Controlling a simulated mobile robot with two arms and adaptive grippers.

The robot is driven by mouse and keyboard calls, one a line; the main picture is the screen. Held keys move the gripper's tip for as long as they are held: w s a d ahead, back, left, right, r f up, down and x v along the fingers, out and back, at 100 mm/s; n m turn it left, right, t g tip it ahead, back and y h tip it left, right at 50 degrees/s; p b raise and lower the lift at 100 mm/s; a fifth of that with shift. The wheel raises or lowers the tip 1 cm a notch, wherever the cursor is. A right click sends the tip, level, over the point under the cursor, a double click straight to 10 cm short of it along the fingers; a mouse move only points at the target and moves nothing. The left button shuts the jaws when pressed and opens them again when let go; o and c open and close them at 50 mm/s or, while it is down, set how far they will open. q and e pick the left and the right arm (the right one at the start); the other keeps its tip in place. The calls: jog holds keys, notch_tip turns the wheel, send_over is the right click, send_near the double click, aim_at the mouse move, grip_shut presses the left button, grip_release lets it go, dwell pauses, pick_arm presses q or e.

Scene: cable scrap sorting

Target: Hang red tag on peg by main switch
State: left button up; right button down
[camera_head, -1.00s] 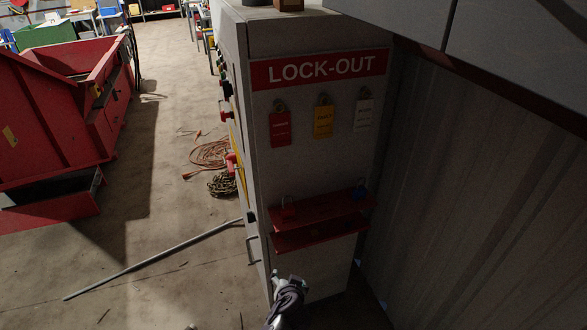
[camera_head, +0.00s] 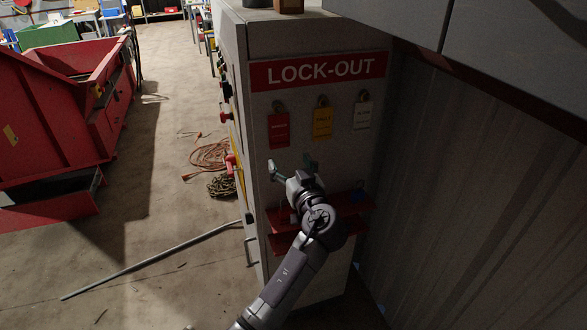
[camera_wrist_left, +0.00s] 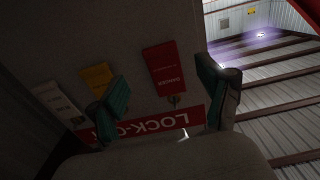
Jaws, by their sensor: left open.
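The red tag (camera_head: 279,130) hangs at the left of a row of tags under the LOCK-OUT sign on the grey cabinet's end panel. It also shows in the left wrist view (camera_wrist_left: 165,69), between the fingers and beyond them. My left gripper (camera_head: 292,164) is open and empty, just below the red tag in the head view; the tag is not held. Its two teal-tipped fingers (camera_wrist_left: 165,93) stand wide apart in the left wrist view. The main switch cannot be made out for sure; red and yellow parts (camera_head: 232,163) show on the cabinet's left side. My right gripper is not in view.
A yellow tag (camera_head: 322,122) and a white tag (camera_head: 362,114) hang to the right of the red one. A red shelf (camera_head: 350,212) with padlocks juts out below my gripper. A corrugated wall (camera_head: 470,210) stands at the right. Cables and a pole lie on the floor.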

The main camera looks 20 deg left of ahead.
aim_at(280, 141)
pick_arm(q)
jog(key=b+x, duration=0.1)
jog(key=x, duration=0.4)
jog(key=shift+f+b, duration=0.2)
jog(key=shift+b, duration=0.15)
jog(key=shift+b+x, duration=0.7)
jog(key=shift+x, duration=0.4)
jog(key=shift+r, duration=0.15)
jog(key=c, duration=0.8)
jog(key=shift+r, duration=0.55)
